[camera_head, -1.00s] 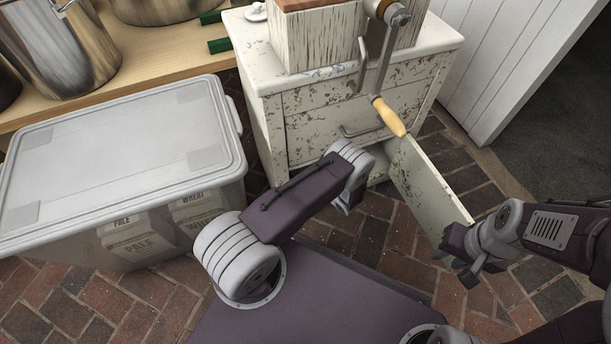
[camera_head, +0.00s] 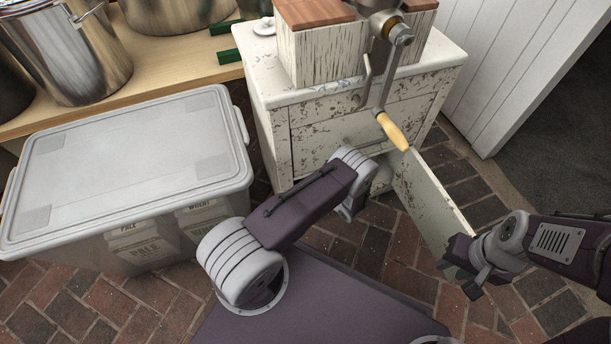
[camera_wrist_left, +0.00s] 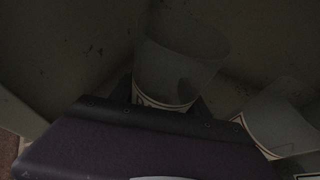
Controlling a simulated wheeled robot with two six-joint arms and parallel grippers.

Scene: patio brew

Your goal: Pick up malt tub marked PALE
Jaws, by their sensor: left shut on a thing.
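In the left wrist view my left gripper (camera_wrist_left: 163,104) is shut on a clear, cup-like tub (camera_wrist_left: 182,62) inside a dark cabinet space. The tub stands between the two fingers, and only the top of its pale label shows, too dark to read. A second tub (camera_wrist_left: 280,122) with a white label is close by on the right, its marking unreadable. In the head view the left gripper is hidden in the white cabinet (camera_head: 277,140). My right gripper (camera_head: 466,274) hangs over the bricks at the right by the cabinet door; its finger gap is unclear.
The cabinet door (camera_head: 432,192) stands open, and a crank with a wooden handle (camera_head: 393,131) hangs above it. A lidded clear bin (camera_head: 120,150) with PALE and WHEAT packs stands left. Steel pots (camera_head: 75,50) are on a wooden bench (camera_head: 170,66).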

